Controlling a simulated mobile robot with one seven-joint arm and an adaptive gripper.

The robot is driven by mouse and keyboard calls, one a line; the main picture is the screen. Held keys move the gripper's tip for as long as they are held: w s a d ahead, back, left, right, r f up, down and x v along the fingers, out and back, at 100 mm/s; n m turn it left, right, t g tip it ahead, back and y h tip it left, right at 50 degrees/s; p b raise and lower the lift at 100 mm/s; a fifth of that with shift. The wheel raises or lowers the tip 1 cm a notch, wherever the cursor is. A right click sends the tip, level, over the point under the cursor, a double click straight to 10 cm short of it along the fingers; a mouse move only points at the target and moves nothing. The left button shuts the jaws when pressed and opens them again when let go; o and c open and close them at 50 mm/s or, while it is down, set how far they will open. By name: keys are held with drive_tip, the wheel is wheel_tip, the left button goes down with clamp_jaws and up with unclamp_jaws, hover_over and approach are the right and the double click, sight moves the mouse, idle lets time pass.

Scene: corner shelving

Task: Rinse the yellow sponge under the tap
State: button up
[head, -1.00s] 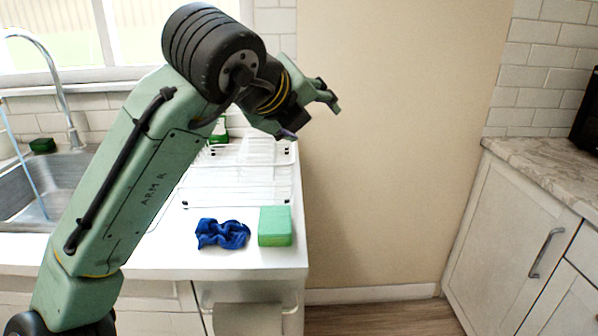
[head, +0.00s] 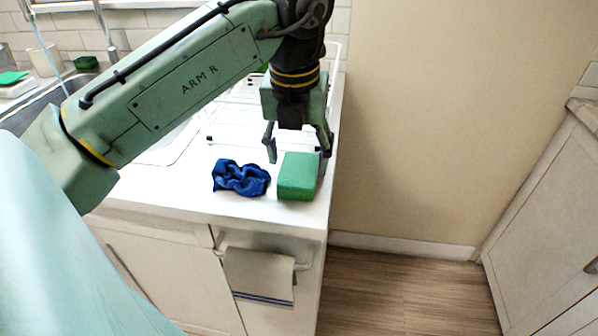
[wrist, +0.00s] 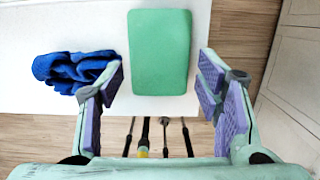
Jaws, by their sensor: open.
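No yellow sponge shows. A green sponge-like block (head: 298,176) lies flat on the white counter near its right front edge; it also shows in the wrist view (wrist: 160,50). My gripper (head: 298,158) points down just above and behind the block, fingers apart. In the wrist view my gripper (wrist: 162,78) has one purple-padded finger on each side of the block's near end, with nothing held. The metal sink (head: 38,104) is at the left, partly behind my arm. The tap (head: 103,25) shows only in part at the top left.
A crumpled blue cloth (head: 240,178) lies close left of the block. A white wire dish rack (head: 225,130) stands behind. A towel (head: 260,275) hangs on the counter front. A small green pad (head: 12,77) sits by the sink. Open floor (head: 400,285) lies right of the counter.

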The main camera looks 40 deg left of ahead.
sight(299, 169)
drive_tip(key=f, duration=0.2)
drive_tip(key=w+f, duration=0.1)
drive_tip(key=f, duration=0.1)
drive_tip(key=shift+a+f+p, duration=0.1)
drive_tip(key=shift+a+p, duration=0.2)
drive_tip(key=c, duration=0.4)
drive_tip(key=shift+c, duration=0.2)
